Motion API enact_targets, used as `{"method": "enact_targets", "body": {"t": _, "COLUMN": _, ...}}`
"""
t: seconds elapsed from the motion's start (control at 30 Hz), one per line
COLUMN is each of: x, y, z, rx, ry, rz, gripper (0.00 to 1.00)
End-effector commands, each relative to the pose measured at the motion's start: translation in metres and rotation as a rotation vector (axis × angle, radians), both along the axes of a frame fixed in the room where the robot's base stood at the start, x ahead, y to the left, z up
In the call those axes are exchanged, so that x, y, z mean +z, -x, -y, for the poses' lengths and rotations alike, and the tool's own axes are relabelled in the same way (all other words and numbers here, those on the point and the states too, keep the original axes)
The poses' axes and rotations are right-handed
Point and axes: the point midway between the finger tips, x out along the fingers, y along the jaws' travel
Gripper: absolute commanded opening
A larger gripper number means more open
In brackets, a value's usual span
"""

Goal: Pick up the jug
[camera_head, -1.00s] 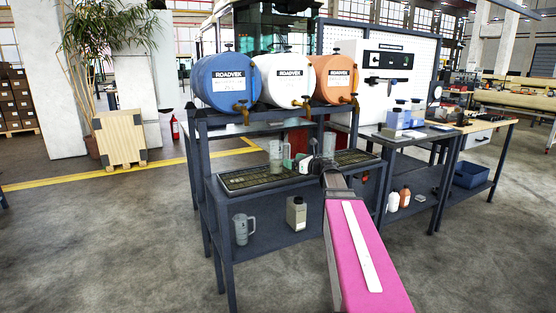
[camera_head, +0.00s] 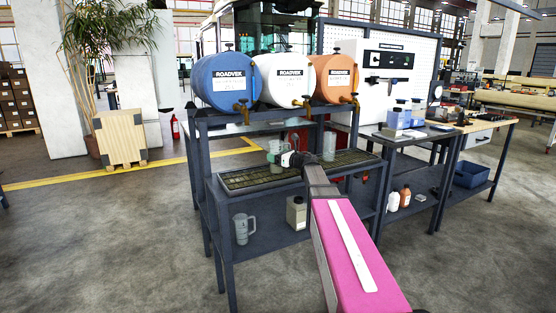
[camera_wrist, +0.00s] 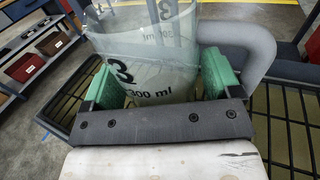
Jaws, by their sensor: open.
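The jug is clear plastic with dark volume markings, including "300 ml". In the wrist view the jug (camera_wrist: 150,50) stands between the two green finger pads of my gripper (camera_wrist: 162,80), with its grey handle (camera_wrist: 262,50) outside the right pad. The fingers are open around it; I cannot tell whether either pad touches it. In the head view the jug (camera_head: 275,150) stands upright on the left part of the slatted drip tray (camera_head: 245,181), partly hidden by my gripper (camera_head: 284,157). A second clear jug (camera_head: 329,146) stands further right on the tray.
Blue (camera_head: 224,81), white (camera_head: 283,78) and orange (camera_head: 335,77) drums with brass taps sit on the rack above the tray. A grey jug (camera_head: 243,229) and a beige canister (camera_head: 296,213) stand on the lower shelf. A side bench (camera_head: 420,139) adjoins at right.

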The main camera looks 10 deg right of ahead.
Motion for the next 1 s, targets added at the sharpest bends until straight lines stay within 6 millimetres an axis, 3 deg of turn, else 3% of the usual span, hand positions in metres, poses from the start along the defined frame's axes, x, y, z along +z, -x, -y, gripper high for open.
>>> {"method": "enact_targets", "body": {"t": 0.07, "x": 0.000, "y": 0.000, "z": 0.000, "rx": 0.000, "ry": 0.000, "rz": 0.000, "gripper": 0.84}}
{"method": "enact_targets", "body": {"t": 0.1, "x": 0.000, "y": 0.000, "z": 0.000, "rx": 0.000, "ry": 0.000, "rz": 0.000, "gripper": 0.71}}
{"method": "enact_targets", "body": {"t": 0.2, "x": 0.000, "y": 0.001, "z": 0.000, "rx": 0.000, "ry": 0.000, "rz": 0.000, "gripper": 0.44}}
{"method": "enact_targets", "body": {"t": 0.67, "x": 0.007, "y": 0.001, "z": 0.000, "rx": 0.001, "ry": -0.001, "rz": 0.000, "gripper": 0.45}}
{"method": "enact_targets", "body": {"t": 0.93, "x": 0.044, "y": 0.000, "z": 0.000, "rx": 0.001, "ry": 0.000, "rz": 0.004, "gripper": 0.45}}
{"method": "enact_targets", "body": {"t": 1.0, "x": 0.053, "y": 0.025, "z": 0.001, "rx": 0.001, "ry": 0.000, "rz": 0.003, "gripper": 0.45}}
